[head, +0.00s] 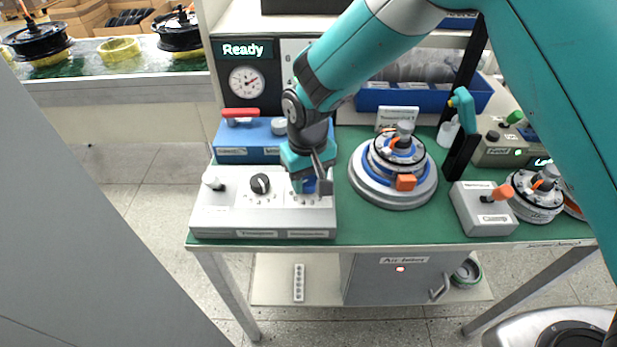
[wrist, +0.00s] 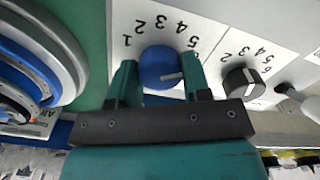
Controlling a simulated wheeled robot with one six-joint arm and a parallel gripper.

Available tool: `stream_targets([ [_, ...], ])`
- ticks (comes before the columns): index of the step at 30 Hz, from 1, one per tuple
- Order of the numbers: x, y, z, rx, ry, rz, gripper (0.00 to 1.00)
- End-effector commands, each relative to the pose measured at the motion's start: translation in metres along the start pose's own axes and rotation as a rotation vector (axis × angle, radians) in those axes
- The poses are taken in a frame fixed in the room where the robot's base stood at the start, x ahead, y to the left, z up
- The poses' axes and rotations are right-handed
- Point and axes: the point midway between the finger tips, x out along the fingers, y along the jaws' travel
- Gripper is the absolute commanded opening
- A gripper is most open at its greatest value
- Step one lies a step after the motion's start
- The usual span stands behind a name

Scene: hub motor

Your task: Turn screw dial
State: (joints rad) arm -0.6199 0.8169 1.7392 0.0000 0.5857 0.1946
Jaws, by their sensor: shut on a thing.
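The blue screw dial (wrist: 158,66) sits on the light grey control box (head: 262,219). In the wrist view its white mark points right, and printed numbers 1 to 5 arc around it. My gripper (wrist: 159,64) has one teal finger on each side of the dial and is shut on it. In the head view my gripper (head: 311,178) is over the right end of the box and hides most of the dial. A black dial (wrist: 243,82) with its own numbers is beside the blue one; it also shows in the head view (head: 260,183).
A white-tipped lever (head: 212,180) stands at the box's left end. Behind is a blue box (head: 245,136) with a red handle (head: 240,113), and a display (head: 242,49) reading "Ready". A round blue-and-grey fixture (head: 393,190) stands right on the green mat, close to my gripper.

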Motion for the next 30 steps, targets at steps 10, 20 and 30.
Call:
stream_targets([
  [10, -0.0009, 0.0002, -0.0006, 0.237, 0.002, 0.000, 0.20],
  [20, -0.0010, 0.0002, -0.0007, 0.334, 0.002, 0.000, 0.20],
  [30, -0.0010, 0.0002, -0.0007, 0.346, 0.002, 0.000, 0.20],
])
